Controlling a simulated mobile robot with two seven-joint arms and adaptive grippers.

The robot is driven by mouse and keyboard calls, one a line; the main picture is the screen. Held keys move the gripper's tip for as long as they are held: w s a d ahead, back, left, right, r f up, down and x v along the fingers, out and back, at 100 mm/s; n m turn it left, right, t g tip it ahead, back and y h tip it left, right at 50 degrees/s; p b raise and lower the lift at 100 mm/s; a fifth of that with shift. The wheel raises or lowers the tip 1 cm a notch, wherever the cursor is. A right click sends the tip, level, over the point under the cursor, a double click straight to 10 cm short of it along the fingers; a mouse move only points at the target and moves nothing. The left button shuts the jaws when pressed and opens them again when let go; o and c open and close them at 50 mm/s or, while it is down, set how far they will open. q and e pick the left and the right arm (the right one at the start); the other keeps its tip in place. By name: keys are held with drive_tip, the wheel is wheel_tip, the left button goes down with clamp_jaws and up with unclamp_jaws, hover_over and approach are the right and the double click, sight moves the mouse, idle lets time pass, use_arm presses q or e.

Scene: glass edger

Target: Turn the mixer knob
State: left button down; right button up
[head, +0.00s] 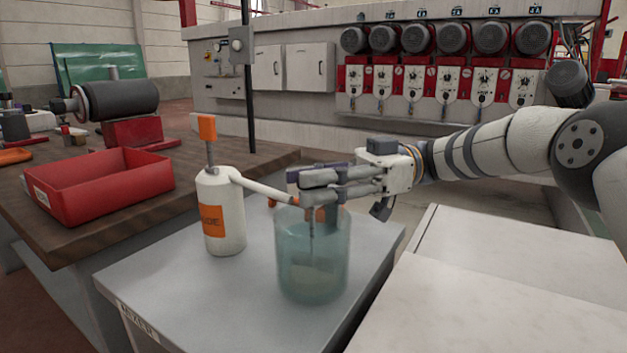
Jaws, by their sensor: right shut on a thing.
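The mixer stands on a grey cabinet top (185,285) whose front label reads MIXER. It has a white bottle-like body (222,215) with an orange label, an upright orange piece (207,127) on top and a white spout (262,188) reaching right. A clear bluish beaker (312,262) stands beneath the spout's end. My right gripper (305,187) comes in from the right above the beaker and is shut on an orange knob (320,214) at the spout's end. The fingers hide most of the knob. My left gripper is out of view.
A red tray (100,188) lies on the wooden bench (150,215) at left, near a dark cylindrical motor (122,100). A pale worktop (500,300) fills the lower right. A machine with several red gauge panels (440,85) stands behind.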

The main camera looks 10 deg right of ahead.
drive_tip(key=o, duration=1.2)
drive_tip(key=shift+a, duration=0.15)
drive_tip(key=shift+c, duration=0.2)
drive_tip(key=w+d, duration=0.1)
drive_tip(key=d, duration=0.6)
drive_tip(key=shift+w+d, duration=0.15)
drive_tip(key=shift+d, duration=0.1)
